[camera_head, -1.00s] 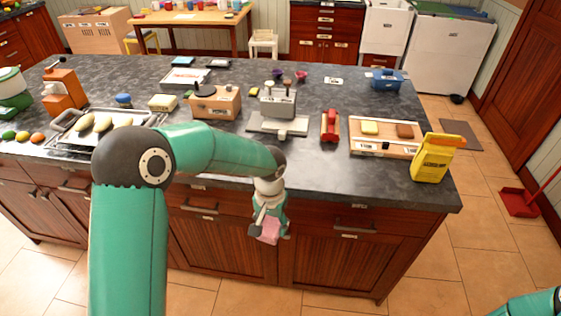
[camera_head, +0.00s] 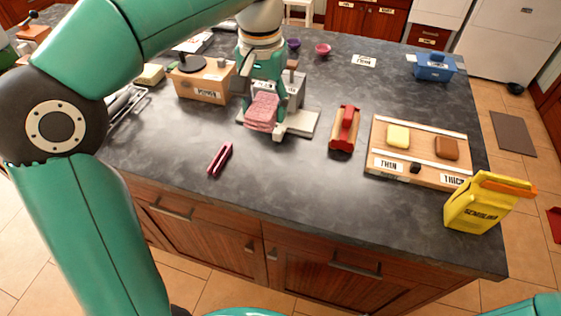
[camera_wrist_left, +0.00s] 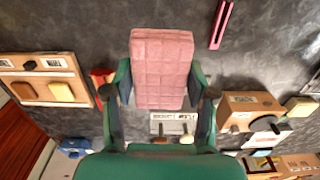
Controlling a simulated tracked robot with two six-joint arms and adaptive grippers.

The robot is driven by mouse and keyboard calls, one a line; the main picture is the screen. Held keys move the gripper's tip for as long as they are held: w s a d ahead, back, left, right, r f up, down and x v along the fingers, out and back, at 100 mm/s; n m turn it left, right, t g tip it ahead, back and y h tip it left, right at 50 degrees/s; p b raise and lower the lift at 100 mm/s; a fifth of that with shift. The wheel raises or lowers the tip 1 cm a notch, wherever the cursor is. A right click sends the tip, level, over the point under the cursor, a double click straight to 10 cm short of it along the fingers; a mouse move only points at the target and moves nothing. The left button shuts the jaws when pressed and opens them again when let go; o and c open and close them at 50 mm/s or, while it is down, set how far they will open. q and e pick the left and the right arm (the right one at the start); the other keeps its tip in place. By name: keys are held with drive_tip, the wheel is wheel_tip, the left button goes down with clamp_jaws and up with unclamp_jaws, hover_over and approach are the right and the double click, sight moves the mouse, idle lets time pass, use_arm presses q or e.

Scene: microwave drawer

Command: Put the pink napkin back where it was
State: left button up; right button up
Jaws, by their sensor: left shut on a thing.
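The pink napkin (camera_head: 262,112) is a folded, quilted block held in my left gripper (camera_head: 262,88). It hangs above the dark counter, in front of a grey device with a pale base (camera_head: 300,122). In the left wrist view the napkin (camera_wrist_left: 162,65) sits between the two fingers of my left gripper (camera_wrist_left: 160,90), which are shut on it. A slim pink-red piece (camera_head: 220,159) lies apart on the counter, to the left and nearer; it also shows in the left wrist view (camera_wrist_left: 222,24). My right gripper is not in view.
A red block (camera_head: 344,128) and a wooden board with yellow and brown pieces (camera_head: 380,165) stand to the right, with a yellow semolina bag (camera_head: 487,203) at the edge. A wooden box (camera_head: 203,85) stands left. The front middle of the counter (camera_head: 290,190) is clear.

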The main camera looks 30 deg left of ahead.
use_arm(q)
drive_tip(key=shift+a+f, duration=0.1)
drive_tip(key=b, duration=0.1)
hover_over(268, 176)
wheel_tip(268, 176, down, 14)
drive_tip(key=shift+f, duration=2.65)
drive_tip(key=shift+f, duration=0.1)
drive_tip(key=o, duration=1.2)
